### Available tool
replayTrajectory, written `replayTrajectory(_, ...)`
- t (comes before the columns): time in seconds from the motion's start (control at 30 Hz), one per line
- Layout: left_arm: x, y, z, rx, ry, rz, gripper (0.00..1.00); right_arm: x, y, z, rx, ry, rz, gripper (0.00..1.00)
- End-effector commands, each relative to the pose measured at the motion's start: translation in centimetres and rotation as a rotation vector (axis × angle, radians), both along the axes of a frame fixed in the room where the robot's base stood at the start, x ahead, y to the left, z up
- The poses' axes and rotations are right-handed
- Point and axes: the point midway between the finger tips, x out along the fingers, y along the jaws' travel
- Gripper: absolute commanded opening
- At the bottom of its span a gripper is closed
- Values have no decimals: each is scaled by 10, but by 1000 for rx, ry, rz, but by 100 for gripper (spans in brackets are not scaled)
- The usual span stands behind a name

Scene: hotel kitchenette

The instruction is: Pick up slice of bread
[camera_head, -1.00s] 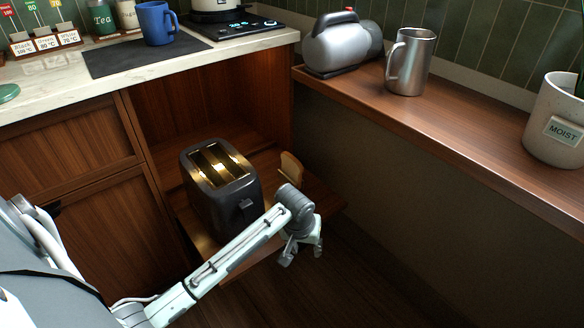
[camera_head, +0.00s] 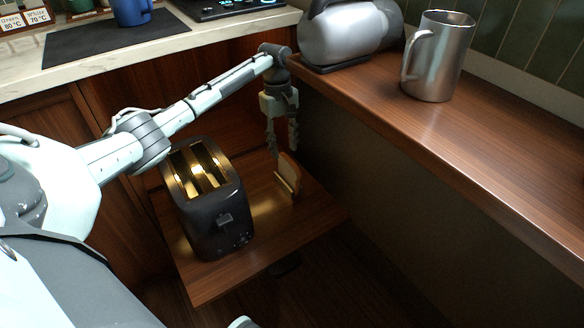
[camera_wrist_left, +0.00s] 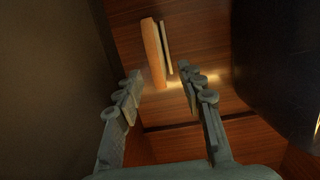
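The slice of bread (camera_head: 289,169) stands upright in a small wooden holder (camera_head: 284,187) on the pulled-out wooden shelf, right of the dark toaster (camera_head: 222,213). My left gripper (camera_head: 282,147) points down just above and behind the bread. In the left wrist view the gripper (camera_wrist_left: 160,78) has its fingers apart with nothing between them. The bread (camera_wrist_left: 153,52) shows edge-on ahead of the fingertips, beside a thin upright piece. It lies roughly in line with the gap and appears apart from the fingers. My right gripper is not in view.
The toaster stands close to the left of the bread. A raised wooden counter (camera_head: 480,147) on the right carries a kettle (camera_head: 345,35) and a metal mug (camera_head: 438,58). The counter's edge is close to my left wrist. The shelf's front is bare.

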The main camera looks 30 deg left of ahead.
Motion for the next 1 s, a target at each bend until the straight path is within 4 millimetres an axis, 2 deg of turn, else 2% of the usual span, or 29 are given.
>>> replayTrajectory(0.53,0,-16,-68,0,3,1,39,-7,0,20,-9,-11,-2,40)
replayTrajectory(0.67,-1,-17,-76,1,2,0,39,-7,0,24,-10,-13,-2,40)
replayTrajectory(0.87,-1,-17,-76,1,2,0,39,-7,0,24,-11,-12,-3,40)
replayTrajectory(1.0,-1,-17,-76,1,2,0,23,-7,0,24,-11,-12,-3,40)
